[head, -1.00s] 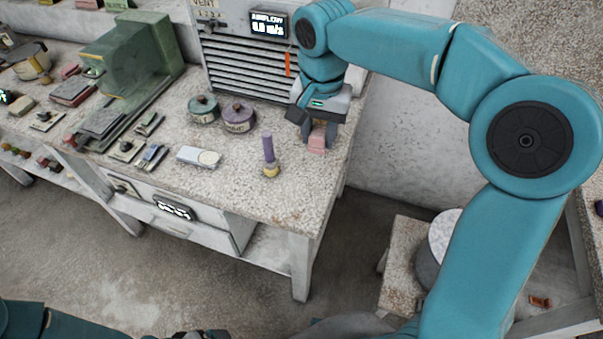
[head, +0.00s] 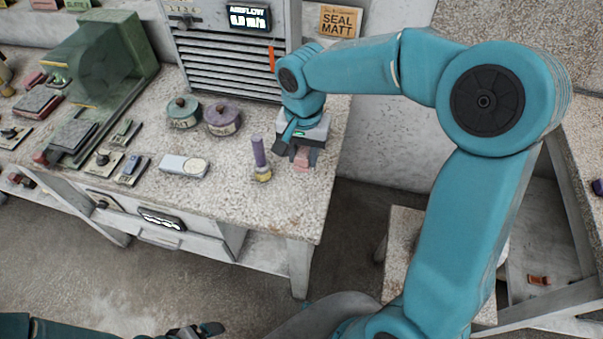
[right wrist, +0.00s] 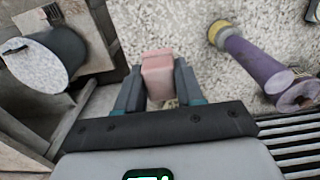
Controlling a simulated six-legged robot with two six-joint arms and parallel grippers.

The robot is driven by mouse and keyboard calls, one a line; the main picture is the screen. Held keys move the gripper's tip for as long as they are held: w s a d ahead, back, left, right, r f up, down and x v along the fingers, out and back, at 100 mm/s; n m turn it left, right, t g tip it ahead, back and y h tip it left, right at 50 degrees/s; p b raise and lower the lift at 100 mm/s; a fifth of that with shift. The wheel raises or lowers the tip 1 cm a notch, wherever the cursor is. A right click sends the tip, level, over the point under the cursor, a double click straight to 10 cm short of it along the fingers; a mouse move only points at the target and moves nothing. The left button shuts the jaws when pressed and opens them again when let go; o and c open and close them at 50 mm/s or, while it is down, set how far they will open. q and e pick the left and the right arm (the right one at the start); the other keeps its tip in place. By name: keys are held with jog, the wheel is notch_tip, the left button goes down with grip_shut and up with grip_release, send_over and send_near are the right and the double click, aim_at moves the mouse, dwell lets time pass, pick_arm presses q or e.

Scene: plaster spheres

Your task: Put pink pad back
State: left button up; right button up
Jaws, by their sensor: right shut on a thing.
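The pink pad (head: 301,162) is a small pink block at the right end of the speckled bench. My right gripper (head: 300,154) points down over it and is shut on it. In the right wrist view the pad (right wrist: 157,72) sits between the two fingers (right wrist: 158,88). I cannot tell whether its underside touches the bench. My left gripper (head: 197,330) shows only partly at the bottom edge, low and away from the bench; its jaws are unclear.
A purple-handled tool (head: 260,160) stands close left of the pad. A green lidded pot (head: 183,114), a purple one (head: 222,119) and a white device (head: 184,166) are farther left. The vented cabinet (head: 230,62) stands behind. The bench's front right corner (head: 312,230) is bare.

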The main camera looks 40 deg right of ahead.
aim_at(303, 152)
notch_tip(303, 152, down, 4)
jog(key=shift+s+r, duration=0.15)
jog(key=shift+f, duration=2.1)
jog(key=shift+f+b, duration=0.25)
jog(key=shift+b, duration=0.05)
jog(key=o, duration=1.1)
jog(key=shift+r, duration=0.1)
jog(key=shift+r, duration=0.1)
notch_tip(303, 152, up, 12)
jog(key=shift+r+p, duration=0.1)
jog(key=shift+p, duration=0.4)
